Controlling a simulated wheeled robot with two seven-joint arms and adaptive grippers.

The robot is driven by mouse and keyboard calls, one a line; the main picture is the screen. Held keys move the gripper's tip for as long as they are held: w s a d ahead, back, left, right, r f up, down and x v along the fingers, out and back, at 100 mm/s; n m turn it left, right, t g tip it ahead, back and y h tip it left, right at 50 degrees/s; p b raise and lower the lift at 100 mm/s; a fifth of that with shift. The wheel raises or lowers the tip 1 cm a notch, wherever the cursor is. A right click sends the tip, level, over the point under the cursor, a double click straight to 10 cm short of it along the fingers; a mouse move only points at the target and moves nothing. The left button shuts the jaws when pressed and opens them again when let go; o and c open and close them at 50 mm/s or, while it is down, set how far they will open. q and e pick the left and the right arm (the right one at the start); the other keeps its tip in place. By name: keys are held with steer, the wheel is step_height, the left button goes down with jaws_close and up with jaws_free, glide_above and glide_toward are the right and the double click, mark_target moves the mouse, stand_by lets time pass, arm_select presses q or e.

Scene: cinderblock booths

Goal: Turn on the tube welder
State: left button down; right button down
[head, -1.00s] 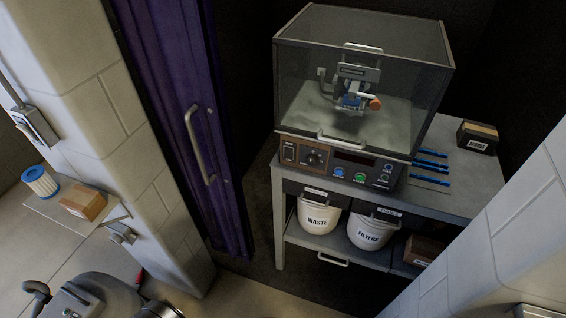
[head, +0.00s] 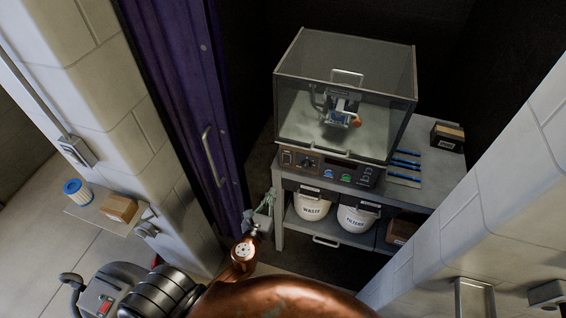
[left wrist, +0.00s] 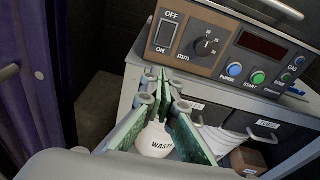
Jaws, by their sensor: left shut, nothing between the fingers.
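The tube welder (head: 345,95) stands on a grey bench inside the booth, under a clear cover. Its front panel has an OFF/ON rocker switch (head: 287,158) at the left end. In the left wrist view the switch (left wrist: 166,34) is a dark rocker, with OFF above and ON below; I cannot tell which way it is pressed. A knob (left wrist: 206,46) marked in mm sits right of it. The display (left wrist: 262,45) is dark. My left gripper (head: 268,203) is shut and empty, in front of the bench's left end, below the panel. Its green fingers (left wrist: 170,88) point toward the bench, apart from the switch.
A purple door (head: 180,100) with a handle stands close on the left. Cinderblock walls (head: 500,200) flank the opening. Blue rods (head: 405,163) and a small box (head: 447,136) lie right of the welder.

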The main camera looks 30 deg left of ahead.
arm_select(q)
steer(key=shift+d+r, duration=0.1)
steer(key=shift+r, duration=0.5)
arm_select(e)
steer(key=shift+w+r, duration=0.1)
steer(key=shift+w, duration=0.25)
steer(key=shift+a, duration=0.1)
arm_select(q)
steer(key=p, duration=0.1)
glide_toward(286, 159)
steer(key=w+f, duration=0.1)
steer(key=w, duration=0.1)
steer(key=w+a+f, duration=0.1)
steer(key=w, duration=0.1)
steer(key=w+f, duration=0.1)
steer(key=w, duration=0.1)
steer(key=shift+w+a, duration=0.15)
steer(key=shift+a, duration=0.1)
arm_select(e)
steer(key=shift+r, duration=0.55)
